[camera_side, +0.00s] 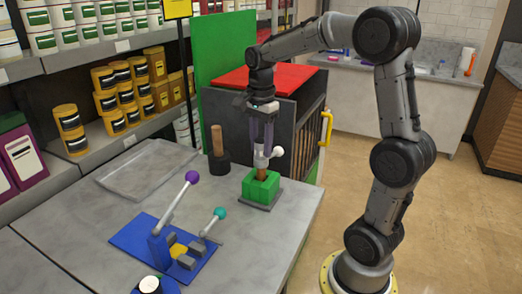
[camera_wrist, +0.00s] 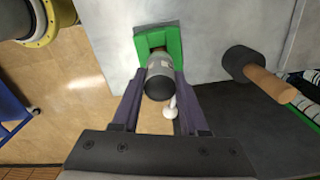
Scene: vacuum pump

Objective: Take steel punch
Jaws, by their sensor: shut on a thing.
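A short grey metal cylinder with a dark end, which looks like the steel punch (camera_wrist: 159,72), is between the fingers of my gripper (camera_wrist: 160,82) in the wrist view. A small white ball knob (camera_wrist: 170,112) sticks out beside it. In the side view my gripper (camera_side: 262,148) points down and is shut on the punch (camera_side: 261,161), right above the green block (camera_side: 261,188). The white knob (camera_side: 278,151) shows to its right there. A brown piece shows under the punch at the block's opening. The fingers hide part of the punch, and I cannot tell whether it touches the block.
A wooden-handled mallet with a black head (camera_side: 218,164) stands left of the green block. A blue plate with purple and teal knobbed levers (camera_side: 165,240) lies at the front. An empty grey tray (camera_side: 147,168) is at the back left. A dark cabinet with a red top (camera_side: 262,82) stands behind.

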